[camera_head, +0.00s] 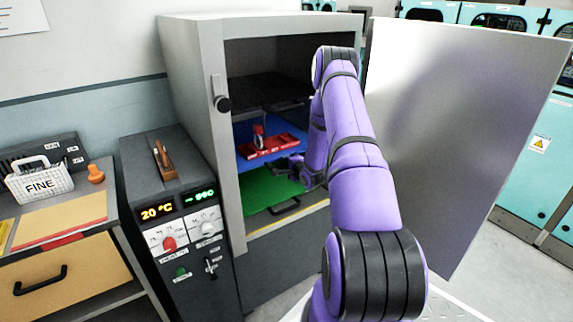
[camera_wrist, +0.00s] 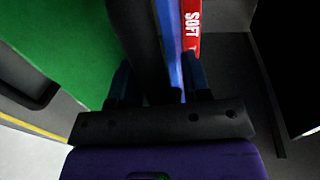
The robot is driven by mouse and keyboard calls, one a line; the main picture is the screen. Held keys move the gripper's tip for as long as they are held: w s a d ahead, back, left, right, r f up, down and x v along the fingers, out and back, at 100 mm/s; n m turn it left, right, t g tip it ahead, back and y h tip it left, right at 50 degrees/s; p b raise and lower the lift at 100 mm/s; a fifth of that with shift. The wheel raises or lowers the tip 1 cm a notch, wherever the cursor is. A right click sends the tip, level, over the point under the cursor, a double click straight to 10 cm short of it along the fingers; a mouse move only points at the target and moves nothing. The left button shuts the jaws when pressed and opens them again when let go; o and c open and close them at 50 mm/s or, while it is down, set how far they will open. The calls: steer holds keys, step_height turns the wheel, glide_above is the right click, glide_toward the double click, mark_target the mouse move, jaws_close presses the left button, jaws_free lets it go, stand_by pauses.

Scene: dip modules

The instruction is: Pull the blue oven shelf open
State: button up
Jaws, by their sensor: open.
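The blue shelf (camera_head: 251,164) sits inside the open grey oven, above a green shelf (camera_head: 262,188). My gripper (camera_head: 298,170) is at the right front of the blue shelf. In the wrist view my gripper (camera_wrist: 157,82) is open, with a finger on each side of a dark bar (camera_wrist: 145,45) and the blue shelf's edge (camera_wrist: 173,55). I cannot tell whether the fingers touch them. The blue shelf's handle is not clearly visible.
The oven door (camera_head: 450,120) stands wide open on the right, beside my arm. A black rack (camera_head: 265,90) is above the blue shelf. The green shelf has a black handle (camera_head: 285,207). A control box (camera_head: 185,220) stands left of the oven.

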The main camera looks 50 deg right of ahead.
jaws_close()
steer(key=shift+s, duration=0.1)
